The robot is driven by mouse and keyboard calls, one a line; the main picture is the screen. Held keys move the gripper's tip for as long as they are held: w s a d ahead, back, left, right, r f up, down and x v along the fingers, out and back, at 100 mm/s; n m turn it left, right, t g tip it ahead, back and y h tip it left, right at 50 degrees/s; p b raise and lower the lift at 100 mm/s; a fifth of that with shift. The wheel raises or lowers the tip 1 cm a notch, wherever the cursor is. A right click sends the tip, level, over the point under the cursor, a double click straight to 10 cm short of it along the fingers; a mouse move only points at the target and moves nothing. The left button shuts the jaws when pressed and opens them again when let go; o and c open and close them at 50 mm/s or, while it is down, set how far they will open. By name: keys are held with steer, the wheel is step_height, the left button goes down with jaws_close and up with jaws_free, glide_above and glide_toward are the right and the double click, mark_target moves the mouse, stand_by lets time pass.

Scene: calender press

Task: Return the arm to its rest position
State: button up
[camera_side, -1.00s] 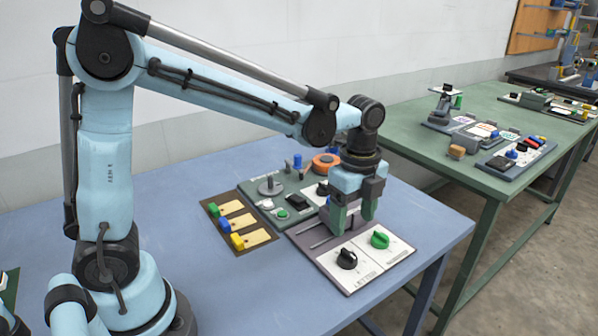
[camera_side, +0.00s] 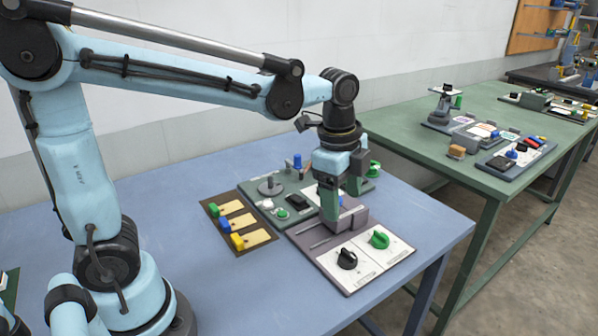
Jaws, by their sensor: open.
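My light blue arm reaches in from the left over the blue table (camera_side: 225,300). My gripper (camera_side: 343,200) points down, with its two fingers apart and no object visible between them. It hangs over the back part of the panel with rails (camera_side: 318,245) and in front of the grey-green control board (camera_side: 250,190). A grey block (camera_side: 352,217) on the rail panel stands just below and behind the near finger; I cannot tell whether they touch. The gripper hides part of the control board.
A black knob (camera_side: 346,258) and a green knob (camera_side: 380,239) sit at the front of the rail panel. A board with coloured switches (camera_side: 239,228) lies left of it. A green table (camera_side: 400,128) with more panels stands at the right. The blue table's front is clear.

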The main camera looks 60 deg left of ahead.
steer(key=s+a+f+n+t, duration=0.1)
steer(key=s+a+n+t, duration=0.3)
steer(key=n, duration=1)
steer(key=s+t, duration=0.1)
steer(key=s, duration=0.2)
steer(key=shift+s+a+n+t, duration=0.2)
steer(key=shift+s+n+t, duration=0.1)
steer(key=shift+t, duration=0.1)
steer(key=shift+f, duration=0.1)
